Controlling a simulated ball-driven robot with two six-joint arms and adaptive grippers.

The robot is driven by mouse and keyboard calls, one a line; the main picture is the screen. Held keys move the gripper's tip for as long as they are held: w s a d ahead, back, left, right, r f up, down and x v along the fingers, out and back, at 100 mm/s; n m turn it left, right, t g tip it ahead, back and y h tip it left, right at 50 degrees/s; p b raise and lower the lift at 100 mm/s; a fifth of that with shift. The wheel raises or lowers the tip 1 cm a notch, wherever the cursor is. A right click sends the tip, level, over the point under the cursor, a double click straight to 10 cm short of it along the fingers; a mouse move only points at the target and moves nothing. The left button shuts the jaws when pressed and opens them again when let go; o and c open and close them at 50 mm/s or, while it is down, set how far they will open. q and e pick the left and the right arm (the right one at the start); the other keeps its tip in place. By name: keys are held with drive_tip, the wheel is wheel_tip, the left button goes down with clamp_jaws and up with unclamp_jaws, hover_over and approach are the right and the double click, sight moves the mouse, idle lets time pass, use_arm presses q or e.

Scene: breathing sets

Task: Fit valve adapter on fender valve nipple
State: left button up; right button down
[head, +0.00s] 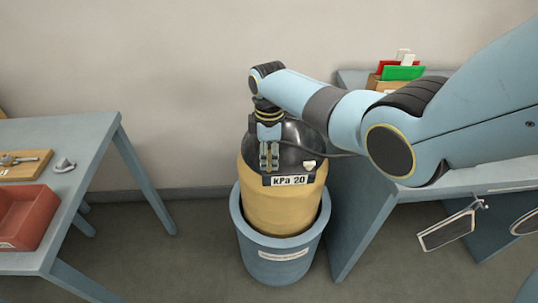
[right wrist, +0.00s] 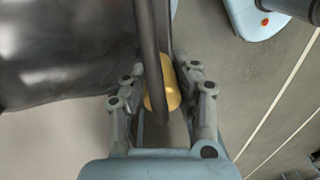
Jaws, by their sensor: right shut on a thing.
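The fender (head: 262,205) is a cylinder with a black upper part and a yellow lower part, standing upright in a blue-grey tub. Its black part also fills the upper left of the right wrist view (right wrist: 60,55). My right gripper (head: 269,163) points down in front of the black part, above the "kPa 20" label. In the right wrist view its fingers (right wrist: 163,100) are shut around a rounded yellow piece (right wrist: 172,90), seemingly the valve adapter, with a dark hose (right wrist: 151,55) across it. I cannot make out the valve nipple or whether the adapter touches it. My left gripper is not in view.
The tub (head: 283,270) stands between a left table (head: 85,135) and a right bench (head: 350,215). A red bin (head: 22,222) and a wooden board (head: 30,173) with metal parts are on the left table. Green and red folders (head: 403,72) stand at the back right.

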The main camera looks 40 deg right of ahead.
drive_tip(key=shift+f+b, duration=0.6)
drive_tip(key=shift+f, duration=0.25)
drive_tip(key=c, duration=1)
unclamp_jaws()
drive_tip(key=shift+o, duration=0.2)
drive_tip(key=r, duration=1.2)
drive_tip(key=shift+w+d, duration=0.15)
drive_tip(key=shift+w, duration=0.05)
